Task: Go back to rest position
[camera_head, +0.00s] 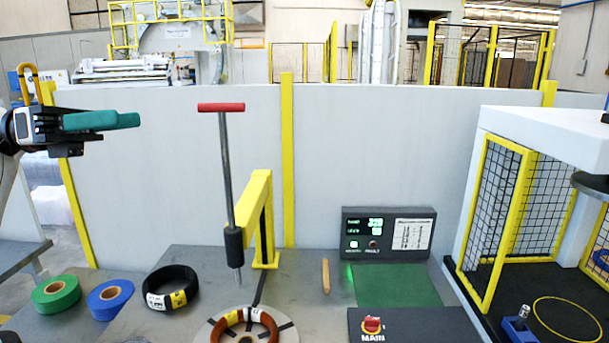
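My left gripper (128,120) is at the upper left, its teal fingers pointing right. It is high above the table, apart from everything on it. The fingers overlap from this side, so I cannot tell if there is a gap; nothing shows held in them. My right gripper is not in view. A green tape roll (56,294) and a blue tape roll (110,298) lie further left.
A red-handled rod tool (229,180) stands upright by a yellow post (262,215). A display box (387,233) and a green mat (396,285) are right of centre, with a wooden stick (325,276) beside. A caged machine (500,215) fills the right. Grey panels stand behind.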

